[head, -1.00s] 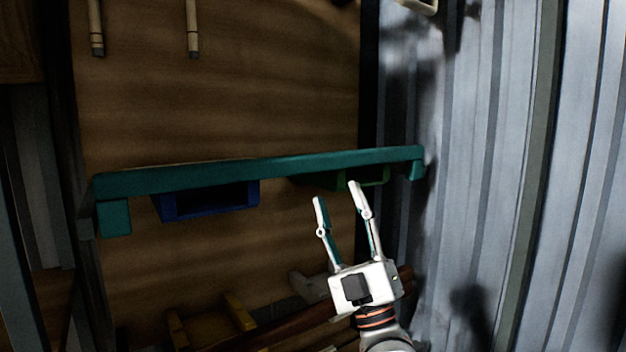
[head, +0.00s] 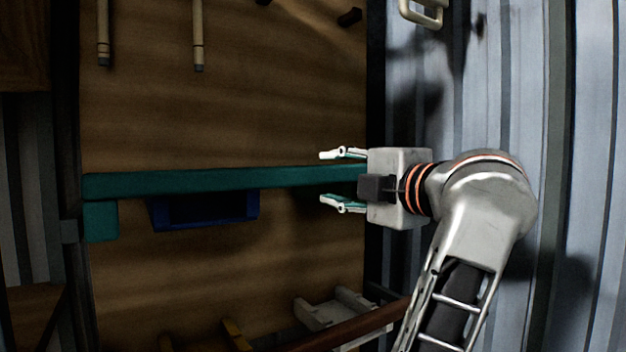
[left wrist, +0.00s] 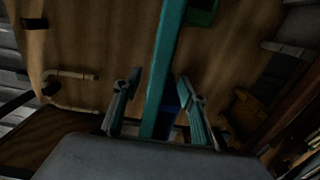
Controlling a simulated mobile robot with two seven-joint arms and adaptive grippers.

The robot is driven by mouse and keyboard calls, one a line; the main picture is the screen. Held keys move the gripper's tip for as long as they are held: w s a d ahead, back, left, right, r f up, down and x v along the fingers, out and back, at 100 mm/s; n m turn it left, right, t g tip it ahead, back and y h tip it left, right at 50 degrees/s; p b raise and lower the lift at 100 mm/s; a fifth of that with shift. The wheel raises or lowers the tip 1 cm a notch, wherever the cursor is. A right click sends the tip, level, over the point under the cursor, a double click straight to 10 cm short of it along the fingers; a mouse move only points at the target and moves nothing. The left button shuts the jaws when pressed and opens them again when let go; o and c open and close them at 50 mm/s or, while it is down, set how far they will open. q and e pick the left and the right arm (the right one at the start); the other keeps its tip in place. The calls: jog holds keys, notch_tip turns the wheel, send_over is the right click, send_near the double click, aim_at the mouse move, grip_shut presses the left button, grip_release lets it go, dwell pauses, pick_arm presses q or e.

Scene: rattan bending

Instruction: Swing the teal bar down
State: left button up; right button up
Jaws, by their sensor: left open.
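The teal bar (head: 215,180) lies level across the wooden back panel in the head view, with a squared block at its left end. Its right end is hidden behind my left gripper. My left gripper (head: 341,181) is open, with one finger above the bar and one below it. In the left wrist view the bar (left wrist: 164,75) runs between the two spread fingers of the left gripper (left wrist: 158,92), with a gap on each side. My right gripper does not show.
A blue bin (head: 205,210) sits just below the bar, and a green bin (left wrist: 203,12) shows in the left wrist view. Wooden sticks (head: 198,35) hang above. Corrugated metal wall (head: 510,80) stands on the right. Brown timber (head: 345,330) lies low in front.

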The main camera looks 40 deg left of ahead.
aim_at(317, 176)
pick_arm(q)
jog(key=x, duration=0.7)
jog(key=shift+a+b, duration=0.2)
jog(key=shift+b, duration=0.1)
grip_shut()
